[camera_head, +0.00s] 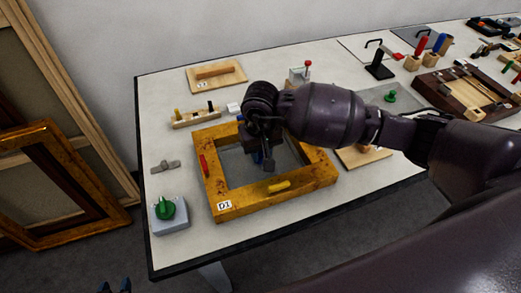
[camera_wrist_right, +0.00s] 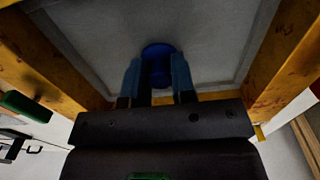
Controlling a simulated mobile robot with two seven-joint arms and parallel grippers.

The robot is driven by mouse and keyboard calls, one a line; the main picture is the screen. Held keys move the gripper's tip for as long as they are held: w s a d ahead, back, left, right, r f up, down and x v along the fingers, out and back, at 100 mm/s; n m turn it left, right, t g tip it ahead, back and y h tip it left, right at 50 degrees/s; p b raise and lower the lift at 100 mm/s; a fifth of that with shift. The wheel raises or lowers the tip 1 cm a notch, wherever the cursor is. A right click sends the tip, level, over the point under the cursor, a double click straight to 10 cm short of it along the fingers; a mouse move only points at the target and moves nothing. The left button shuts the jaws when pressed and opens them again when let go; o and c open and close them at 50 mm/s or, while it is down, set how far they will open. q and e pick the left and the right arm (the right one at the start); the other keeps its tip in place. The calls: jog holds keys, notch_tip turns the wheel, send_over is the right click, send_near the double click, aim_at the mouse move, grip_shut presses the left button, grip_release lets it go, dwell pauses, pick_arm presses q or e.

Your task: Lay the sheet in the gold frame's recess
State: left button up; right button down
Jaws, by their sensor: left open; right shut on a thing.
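The gold frame (camera_head: 228,207), with a label D1 on its near left corner, lies flat on the table; it also shows in the wrist view (camera_wrist_right: 285,65). A grey sheet (camera_head: 240,172) shows inside the frame's opening, and in the wrist view (camera_wrist_right: 215,40) it spans most of that opening. I cannot tell whether it rests in the recess or hangs just above. My right gripper (camera_head: 262,158) is over the opening, shut on the sheet's blue knob (camera_wrist_right: 158,62). My left gripper (camera_head: 115,287) is open and empty at the bottom left, off the table.
A red clip (camera_head: 203,165) and a yellow clip (camera_head: 279,186) sit on the frame's rim. A grey box with a green knob (camera_head: 168,213) stands left of the frame. A peg rack (camera_head: 195,117) stands behind it. The table's front right strip is clear.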

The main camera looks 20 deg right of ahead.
jog(key=shift+f, duration=0.15)
jog(key=c, duration=0.9)
grip_release()
jog(key=shift+c, duration=0.2)
jog(key=shift+r, duration=0.2)
notch_tip(320, 180, up, 12)
